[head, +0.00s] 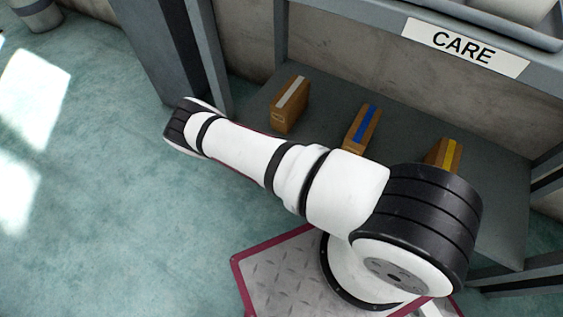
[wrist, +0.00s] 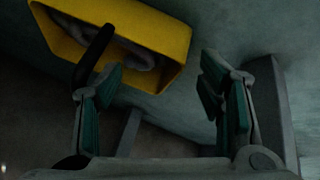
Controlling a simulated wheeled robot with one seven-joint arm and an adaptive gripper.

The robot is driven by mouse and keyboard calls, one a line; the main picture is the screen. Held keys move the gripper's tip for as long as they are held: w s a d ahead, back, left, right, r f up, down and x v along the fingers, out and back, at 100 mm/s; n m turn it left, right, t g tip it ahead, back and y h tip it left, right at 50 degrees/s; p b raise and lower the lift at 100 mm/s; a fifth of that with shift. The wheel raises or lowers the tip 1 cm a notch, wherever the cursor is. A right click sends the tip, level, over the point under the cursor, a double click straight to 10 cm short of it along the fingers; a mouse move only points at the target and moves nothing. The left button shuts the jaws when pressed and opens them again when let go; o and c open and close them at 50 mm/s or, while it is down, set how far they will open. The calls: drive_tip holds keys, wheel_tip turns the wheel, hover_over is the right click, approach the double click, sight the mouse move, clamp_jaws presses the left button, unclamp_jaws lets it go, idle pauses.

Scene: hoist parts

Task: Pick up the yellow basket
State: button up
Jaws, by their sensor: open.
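The yellow basket (wrist: 174,42) is in the upper left of the wrist view, tilted in the picture, with a dark handle (wrist: 92,56) and something grey and rounded inside. Its top left is cut off by the frame edge. My gripper (wrist: 158,78) is open, with green-padded fingers apart and nothing between them. The left finger overlaps the basket's lower edge and the handle's lower end in the picture; I cannot tell whether they touch. The right finger is clear of the basket, to its right. Neither the basket nor the gripper's fingers show in the head view.
In the head view, three brown boxes with a white (head: 290,103), a blue (head: 361,127) and a yellow stripe (head: 444,153) stand on a grey shelf (head: 325,118) beneath a CARE sign (head: 466,47). A dark post (head: 165,45) stands left of the shelf.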

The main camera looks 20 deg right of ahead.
drive_tip(key=shift+b+x, duration=0.3)
drive_tip(key=shift+x, duration=0.65)
clamp_jaws()
